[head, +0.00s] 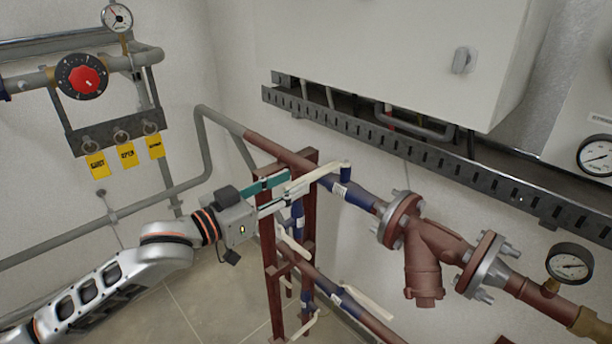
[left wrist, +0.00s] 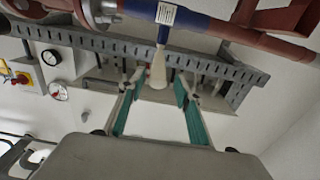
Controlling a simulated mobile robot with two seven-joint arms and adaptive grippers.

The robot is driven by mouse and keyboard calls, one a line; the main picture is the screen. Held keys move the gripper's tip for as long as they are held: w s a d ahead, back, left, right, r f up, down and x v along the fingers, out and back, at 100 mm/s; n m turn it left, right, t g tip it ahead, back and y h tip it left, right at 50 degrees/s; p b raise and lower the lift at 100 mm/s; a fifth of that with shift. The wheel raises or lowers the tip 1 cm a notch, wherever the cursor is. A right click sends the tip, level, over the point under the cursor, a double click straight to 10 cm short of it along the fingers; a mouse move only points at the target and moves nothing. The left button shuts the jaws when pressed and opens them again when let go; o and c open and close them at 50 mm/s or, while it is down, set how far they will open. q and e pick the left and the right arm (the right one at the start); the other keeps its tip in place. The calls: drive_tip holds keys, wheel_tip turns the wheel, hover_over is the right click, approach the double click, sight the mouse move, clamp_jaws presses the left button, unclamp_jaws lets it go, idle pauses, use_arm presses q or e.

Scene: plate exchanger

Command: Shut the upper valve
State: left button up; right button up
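The upper valve (head: 338,188) is a blue body on the upper red-brown pipe, with a blue stem and a cream lever handle (head: 311,179). The handle reaches from the stem toward my left gripper and stands out at an angle to the pipe. My left gripper (head: 278,194) is open, with teal pads on its fingers. In the left wrist view the valve's blue body (left wrist: 178,19) is at the top, and the handle (left wrist: 158,70) points down between the two spread fingertips (left wrist: 157,88). A gap shows on both sides of the handle. My right gripper is not in view.
A red-brown frame (head: 270,250) stands just below the gripper. A lower pipe carries another blue valve with a cream handle (head: 360,300). A flanged strainer (head: 424,250) is to the right. A slotted rail (head: 420,152) and white cabinet (head: 400,50) are behind.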

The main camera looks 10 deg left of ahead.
use_arm(q)
drive_tip(key=shift+v, duration=1.7)
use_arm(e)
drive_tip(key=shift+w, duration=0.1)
